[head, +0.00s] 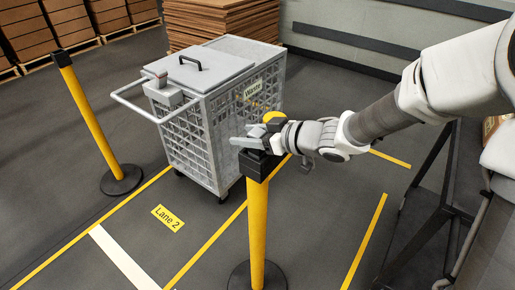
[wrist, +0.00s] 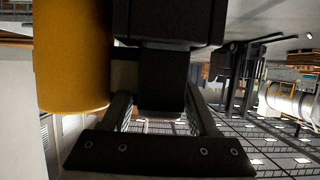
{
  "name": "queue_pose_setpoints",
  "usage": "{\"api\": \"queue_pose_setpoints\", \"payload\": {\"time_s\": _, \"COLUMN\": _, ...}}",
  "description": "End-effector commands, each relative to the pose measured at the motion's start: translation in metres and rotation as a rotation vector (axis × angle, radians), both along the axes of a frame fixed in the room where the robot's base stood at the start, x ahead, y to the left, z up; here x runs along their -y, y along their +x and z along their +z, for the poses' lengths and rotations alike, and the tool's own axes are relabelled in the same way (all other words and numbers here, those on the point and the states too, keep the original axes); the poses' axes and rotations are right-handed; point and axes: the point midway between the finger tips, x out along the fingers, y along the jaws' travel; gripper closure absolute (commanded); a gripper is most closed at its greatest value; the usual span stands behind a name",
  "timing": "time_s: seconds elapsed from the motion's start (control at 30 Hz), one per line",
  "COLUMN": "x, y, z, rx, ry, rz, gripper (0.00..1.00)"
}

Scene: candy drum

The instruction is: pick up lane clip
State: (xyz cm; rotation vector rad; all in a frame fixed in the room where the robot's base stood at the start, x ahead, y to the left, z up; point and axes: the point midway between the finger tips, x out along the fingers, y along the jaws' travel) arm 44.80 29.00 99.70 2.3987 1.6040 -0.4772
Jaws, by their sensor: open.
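A black clip-like block (wrist: 162,95), which I take for the lane clip, shows in the wrist view below a wider black head. My gripper (wrist: 160,112) is open, with one finger on each side of this block; I cannot tell whether they touch it. In the head view my gripper (head: 250,143) is at the black top (head: 257,166) of the near yellow post (head: 257,230). The gripper covers part of that top, and the clip cannot be made out clearly there. A yellow cylinder (wrist: 72,55) fills the left of the wrist view.
A grey lidded mesh cart (head: 190,135) with a push handle stands behind the near post. Another yellow post (head: 92,120) stands at left. Yellow floor lines and a "Lane 2" label (head: 168,217) mark open floor. Stacked boards (head: 220,22) stand at the back.

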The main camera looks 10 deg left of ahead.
Motion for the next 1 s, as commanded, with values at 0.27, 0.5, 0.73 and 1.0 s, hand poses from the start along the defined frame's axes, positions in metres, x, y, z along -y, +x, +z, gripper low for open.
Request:
{"api": "queue_pose_setpoints", "payload": {"time_s": 0.27, "x": 0.0, "y": 0.0, "z": 0.001, "rx": 0.0, "ry": 0.0, "rz": -0.001, "gripper": 0.65}}
{"api": "queue_pose_setpoints", "payload": {"time_s": 0.5, "x": 0.001, "y": 0.0, "z": 0.0, "rx": 0.0, "ry": 0.0, "rz": -0.001, "gripper": 1.0}}
{"api": "queue_pose_setpoints", "payload": {"time_s": 0.73, "x": 0.001, "y": 0.0, "z": 0.001, "rx": 0.001, "ry": 0.0, "rz": -0.001, "gripper": 1.0}}
{"api": "queue_pose_setpoints", "payload": {"time_s": 1.0, "x": 0.001, "y": 0.0, "z": 0.035, "rx": 0.005, "ry": -0.001, "rz": 0.0, "gripper": 1.0}}
